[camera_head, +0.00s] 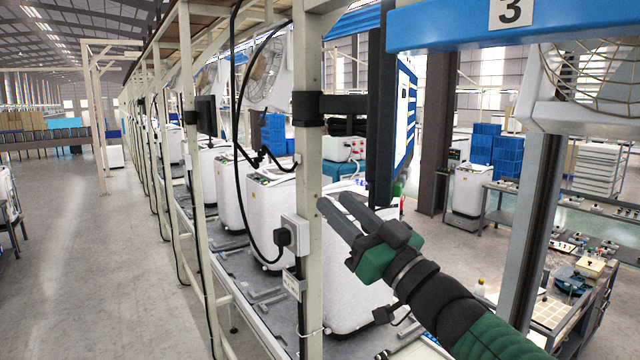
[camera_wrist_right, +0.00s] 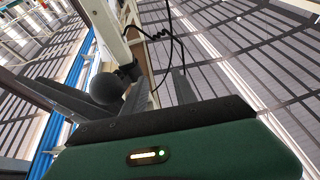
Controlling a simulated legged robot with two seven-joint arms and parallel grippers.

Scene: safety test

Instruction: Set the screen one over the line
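A large dark-framed screen (camera_head: 405,110) hangs beside the cream post of the line in the head view, seen nearly edge-on. A dark bracket on the post reaches toward it at the same height. My right gripper (camera_head: 333,199) is in front of the post, below the screen and apart from it. Its two dark fingers point up and left, with a narrow gap between them and nothing held. In the right wrist view, dark parts and a post fill the middle, and the screen cannot be made out clearly. My left gripper is not in view.
A socket box (camera_head: 294,235) with a plug and hanging black cable is on the post, left of my gripper. White washing machines (camera_head: 270,215) stand along the line. A smaller screen (camera_head: 206,116) is farther along. The aisle floor (camera_head: 95,270) is clear.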

